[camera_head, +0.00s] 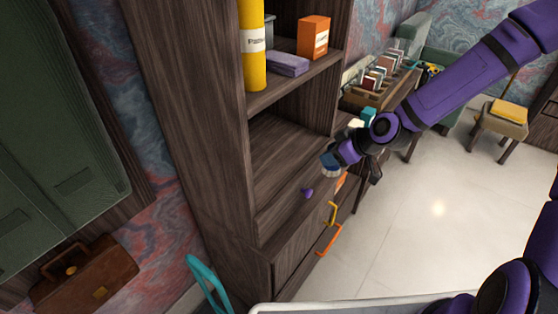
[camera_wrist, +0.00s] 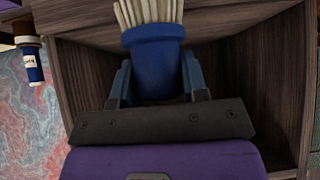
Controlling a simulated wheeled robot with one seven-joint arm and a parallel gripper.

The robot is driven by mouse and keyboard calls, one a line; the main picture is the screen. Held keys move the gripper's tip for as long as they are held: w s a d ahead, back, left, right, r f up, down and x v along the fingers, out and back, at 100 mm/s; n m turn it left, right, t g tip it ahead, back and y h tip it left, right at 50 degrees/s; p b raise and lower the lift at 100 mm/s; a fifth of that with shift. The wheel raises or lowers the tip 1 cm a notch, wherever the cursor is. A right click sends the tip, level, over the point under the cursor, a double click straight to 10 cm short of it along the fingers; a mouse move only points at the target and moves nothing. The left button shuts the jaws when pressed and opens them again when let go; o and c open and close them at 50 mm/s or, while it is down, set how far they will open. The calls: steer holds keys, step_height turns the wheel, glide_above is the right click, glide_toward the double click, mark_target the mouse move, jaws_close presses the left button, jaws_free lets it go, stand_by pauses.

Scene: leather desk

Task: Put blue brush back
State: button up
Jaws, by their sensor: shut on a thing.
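The blue brush (camera_wrist: 153,38) is in the wrist view, with a blue body and pale cream bristles at the top edge. My gripper (camera_wrist: 156,76) is shut on its blue body, one finger on each side. In the head view my gripper (camera_head: 329,166) is in front of the dark wooden shelf unit (camera_head: 190,130), near its open lower compartment. A small blue part shows at the gripper there, but the brush's shape is hard to make out. The wrist view looks into an open wooden compartment (camera_wrist: 240,60) behind the brush.
A yellow cylinder (camera_head: 253,50), purple block (camera_head: 287,64) and orange box (camera_head: 314,37) stand on the shelf above. A blue bottle (camera_wrist: 32,62) shows at the wrist view's left. Open floor (camera_head: 430,215) lies right.

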steer(key=s+r+n, duration=0.1)
steer(key=a+r+n+g, duration=0.1)
steer(key=shift+s+a+r+y, duration=0.3)
steer(key=shift+s+y, duration=0.1)
steer(key=w+a, duration=0.3)
steer(key=a, duration=0.1)
steer(key=w+a+f, duration=0.1)
steer(key=w+a, duration=0.2)
steer(key=a, duration=0.1)
steer(key=w+a, duration=0.3)
steer(key=a, duration=0.1)
steer(key=shift+w+a+f, duration=0.1)
steer(key=shift+a+f, duration=0.1)
steer(key=shift+a, duration=0.15)
steer(key=shift+a+f, duration=0.1)
steer(key=shift+f, duration=1.65)
steer(key=o, duration=1.2)
steer(key=shift+c, duration=0.2)
steer(key=v, duration=1.2)
steer(key=shift+w, duration=0.25)
